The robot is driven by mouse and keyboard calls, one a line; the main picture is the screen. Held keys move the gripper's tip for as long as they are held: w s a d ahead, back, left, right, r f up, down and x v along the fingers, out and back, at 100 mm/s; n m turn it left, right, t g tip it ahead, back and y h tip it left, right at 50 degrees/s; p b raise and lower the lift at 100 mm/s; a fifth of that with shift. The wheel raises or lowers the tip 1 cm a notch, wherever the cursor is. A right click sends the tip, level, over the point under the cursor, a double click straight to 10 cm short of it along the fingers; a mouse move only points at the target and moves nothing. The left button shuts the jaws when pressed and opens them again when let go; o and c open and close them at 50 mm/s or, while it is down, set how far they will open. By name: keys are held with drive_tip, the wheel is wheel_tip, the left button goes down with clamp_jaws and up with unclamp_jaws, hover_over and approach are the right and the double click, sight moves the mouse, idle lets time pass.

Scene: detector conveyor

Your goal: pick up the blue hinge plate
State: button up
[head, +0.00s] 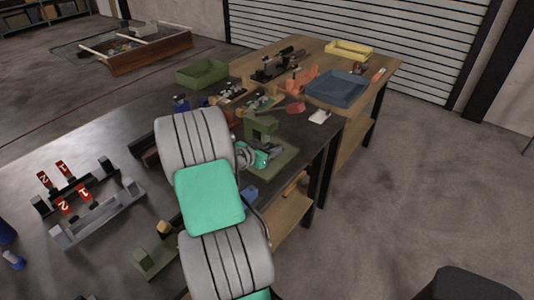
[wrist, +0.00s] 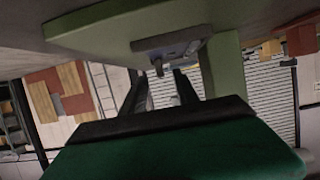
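A small blue piece (head: 250,192), which may be the blue hinge plate, shows beside my arm near the front edge of the dark table; its shape is too small to tell. My gripper (head: 265,155) is at the olive-green fixture (head: 286,161), partly hidden by my wrist. In the wrist view the two dark fingers of my gripper (wrist: 162,90) stand apart with a gap between them. A grey-violet plate-like part (wrist: 172,44) lies against the green fixture plate (wrist: 95,32), just beyond the fingertips. I cannot tell whether it is the hinge plate. Nothing shows clearly held.
The dark table (head: 120,120) carries a grey rack (head: 98,215) with red numbered tags at left. A green bin (head: 202,73) stands at the back. A wooden table beyond holds a blue tray (head: 337,88) and a yellow tray (head: 349,50). The floor at right is mostly clear.

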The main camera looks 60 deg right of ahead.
sight(274, 147)
drive_tip(key=x, duration=0.3)
drive_tip(key=shift+d+f+p, duration=0.2)
drive_tip(key=shift+d+p, duration=0.1)
drive_tip(key=shift+d, duration=0.05)
drive_tip(key=shift+c, duration=0.6)
clamp_jaws()
drive_tip(key=shift+w, duration=0.1)
idle(0.3)
